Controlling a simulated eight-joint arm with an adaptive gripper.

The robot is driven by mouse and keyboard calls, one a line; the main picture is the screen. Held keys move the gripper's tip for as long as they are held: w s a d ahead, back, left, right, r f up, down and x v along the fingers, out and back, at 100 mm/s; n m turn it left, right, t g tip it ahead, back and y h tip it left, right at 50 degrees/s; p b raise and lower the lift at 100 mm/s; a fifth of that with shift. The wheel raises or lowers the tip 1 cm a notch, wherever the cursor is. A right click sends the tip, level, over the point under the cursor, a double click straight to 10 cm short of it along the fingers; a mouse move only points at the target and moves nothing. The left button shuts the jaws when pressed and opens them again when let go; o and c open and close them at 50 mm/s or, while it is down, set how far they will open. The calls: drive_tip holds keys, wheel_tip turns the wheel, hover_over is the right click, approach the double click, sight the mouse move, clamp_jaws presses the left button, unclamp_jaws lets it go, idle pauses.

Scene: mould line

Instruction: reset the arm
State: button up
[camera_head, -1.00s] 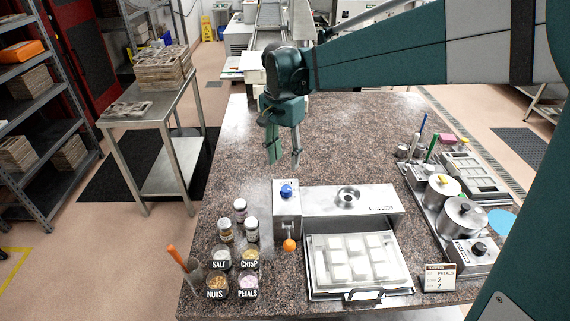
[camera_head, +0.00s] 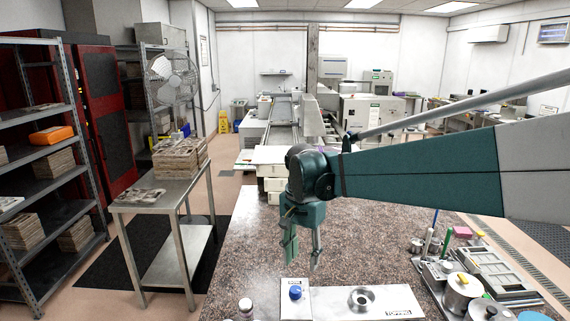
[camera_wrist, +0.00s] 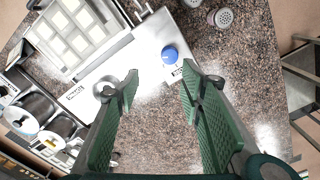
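My gripper (camera_head: 302,262) hangs above the granite counter, its fingers pointing down. In the wrist view its two green-padded fingers (camera_wrist: 158,85) are spread wide apart with nothing between them. Beyond the fingertips lies a white and steel machine (camera_wrist: 130,62) with a blue knob (camera_wrist: 169,55) and a metal ring (camera_wrist: 104,89). In the head view the machine (camera_head: 330,303) shows at the lower edge, in front of and below the gripper. My gripper touches nothing that I can see.
The granite counter (camera_head: 250,250) is mostly bare around the gripper. A tray of white blocks (camera_wrist: 84,30) sits beside the machine. Pots (camera_head: 462,292) and tools stand at the right. A steel side table (camera_head: 160,198) with stacked moulds stands left; a shelf rack (camera_head: 72,165) is farther left.

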drive_tip(key=s+d+f+n+t+b, duration=0.1)
drive_tip(key=s+d+f+n+t, duration=0.1)
drive_tip(key=s+d, duration=0.6)
drive_tip(key=s+d+f+n+t+b, duration=0.1)
drive_tip(key=s+d+f+n+t, duration=0.1)
drive_tip(key=s+d+n+t, duration=0.3)
drive_tip(key=s+d, duration=0.4)
drive_tip(key=s, duration=0.7)
drive_tip(key=shift+s+f, duration=0.2)
drive_tip(key=shift+f, duration=0.1)
drive_tip(key=shift+c, duration=0.3)
idle(1.3)
